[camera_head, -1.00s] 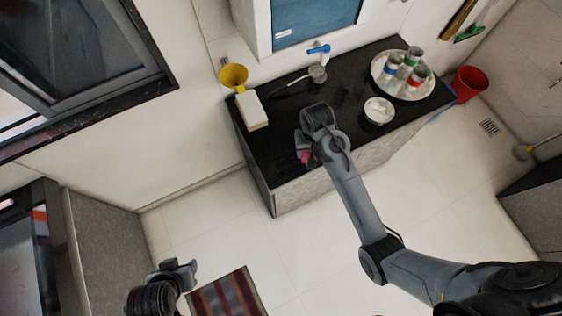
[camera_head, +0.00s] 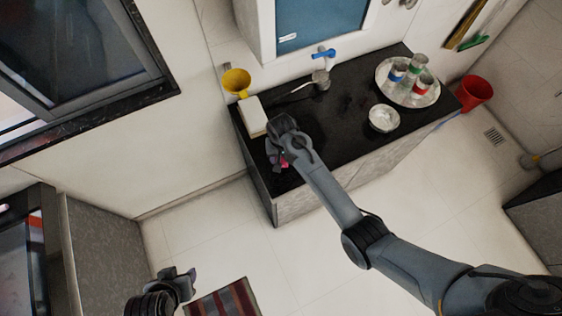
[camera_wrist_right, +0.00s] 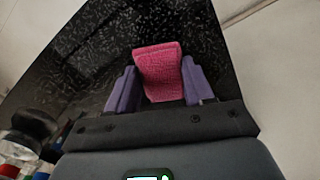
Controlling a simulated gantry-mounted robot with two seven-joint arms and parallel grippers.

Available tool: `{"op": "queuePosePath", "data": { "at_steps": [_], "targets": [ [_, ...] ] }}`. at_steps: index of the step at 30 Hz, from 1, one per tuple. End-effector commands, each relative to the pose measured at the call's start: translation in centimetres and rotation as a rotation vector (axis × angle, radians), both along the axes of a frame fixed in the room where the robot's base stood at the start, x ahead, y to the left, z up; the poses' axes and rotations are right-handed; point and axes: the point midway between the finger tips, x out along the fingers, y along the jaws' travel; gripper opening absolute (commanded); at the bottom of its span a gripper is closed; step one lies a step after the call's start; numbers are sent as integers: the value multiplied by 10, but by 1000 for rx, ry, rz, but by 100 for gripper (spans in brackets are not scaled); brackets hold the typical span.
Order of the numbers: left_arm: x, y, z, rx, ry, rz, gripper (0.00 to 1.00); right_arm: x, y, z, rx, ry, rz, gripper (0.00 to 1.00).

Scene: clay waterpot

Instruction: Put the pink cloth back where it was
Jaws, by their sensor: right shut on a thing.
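The pink cloth (camera_wrist_right: 160,75) shows in the right wrist view between the two purple fingers of my right gripper (camera_wrist_right: 160,85), which is shut on it. In the head view the right gripper (camera_head: 279,160) is over the left end of the black counter (camera_head: 335,120), and only a bit of pink shows there. Whether the cloth touches the counter top, I cannot tell. My left gripper (camera_head: 188,277) is at the lower left of the head view, over the floor and away from the counter; its fingers are too small and turned to read.
A white block-like container (camera_head: 252,117) and a yellow funnel-like thing (camera_head: 236,82) stand close to the right gripper. A white bowl (camera_head: 383,118), a round tray (camera_head: 436,97) with cups and a blue-handled tap (camera_head: 323,53) are farther right. A red bucket (camera_head: 475,92) stands beyond the counter. A striped mat (camera_head: 225,300) lies on the floor.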

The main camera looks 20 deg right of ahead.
Motion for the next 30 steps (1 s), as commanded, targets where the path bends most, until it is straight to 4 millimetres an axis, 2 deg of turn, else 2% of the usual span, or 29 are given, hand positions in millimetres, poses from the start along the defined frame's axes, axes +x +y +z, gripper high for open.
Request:
{"op": "queuePosePath", "data": {
  "at_steps": [12,25,26,30],
  "targets": [
    [0,1,-7,6,1,-4,43,0,0,-39,0,1,1,23],
    [-1,3,-8,14,1,-9,43,0,0,-44,0,2,0,23],
    [-1,3,-8,14,1,-9,43,0,0,-44,0,2,0,53],
    [-1,3,-7,11,1,-8,43,0,0,-44,0,1,0,75]
  ]
}}
